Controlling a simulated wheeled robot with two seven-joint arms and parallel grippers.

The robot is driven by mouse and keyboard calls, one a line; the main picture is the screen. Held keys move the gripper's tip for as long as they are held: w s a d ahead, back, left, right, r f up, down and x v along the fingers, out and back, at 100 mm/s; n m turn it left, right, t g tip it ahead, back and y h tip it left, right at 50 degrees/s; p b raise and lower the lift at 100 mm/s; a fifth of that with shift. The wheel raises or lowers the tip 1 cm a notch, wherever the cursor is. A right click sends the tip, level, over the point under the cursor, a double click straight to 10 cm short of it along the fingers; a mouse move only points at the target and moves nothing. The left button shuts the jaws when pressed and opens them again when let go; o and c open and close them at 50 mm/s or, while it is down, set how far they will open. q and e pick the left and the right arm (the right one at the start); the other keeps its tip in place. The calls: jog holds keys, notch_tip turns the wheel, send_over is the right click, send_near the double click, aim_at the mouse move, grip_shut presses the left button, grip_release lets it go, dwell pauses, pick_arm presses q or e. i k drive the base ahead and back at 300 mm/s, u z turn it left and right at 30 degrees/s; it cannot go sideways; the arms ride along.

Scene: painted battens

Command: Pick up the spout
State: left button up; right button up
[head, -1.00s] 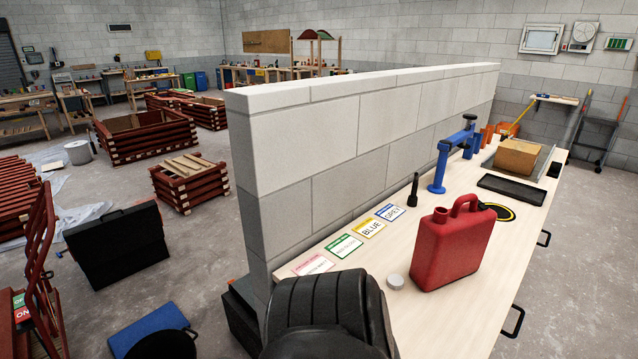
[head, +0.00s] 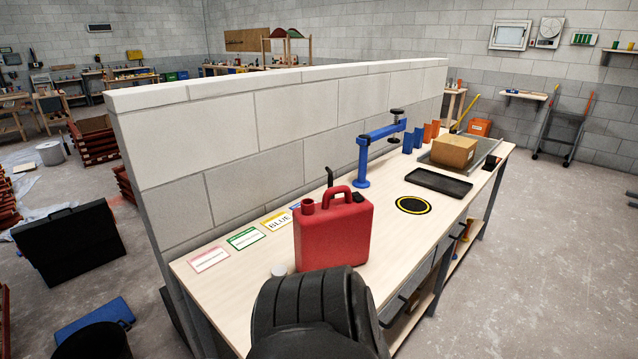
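A black, slender upright piece that looks like the spout (head: 330,176) stands on the bench behind the red jerrycan (head: 335,236). Only its upper part shows, above the can's top near the handle; its lower part is hidden by the can. The jerrycan stands upright on the light wooden bench top (head: 225,288), with its round neck open at the upper left. Neither of my grippers is in view. A black rounded part of mine covers the bottom middle and hides the bench's near edge there.
Label cards (head: 246,238) line the wall side. A blue clamp stand (head: 364,165), black tray (head: 438,183) and cardboard box (head: 455,151) are farther back. A block wall (head: 290,125) bounds the bench's left; open floor lies right.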

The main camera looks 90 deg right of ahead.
aim_at(330, 173)
jog(key=k, duration=0.65)
jog(key=z, duration=4.05)
jog(key=i, duration=2.5)
jog(key=u, duration=1.4)
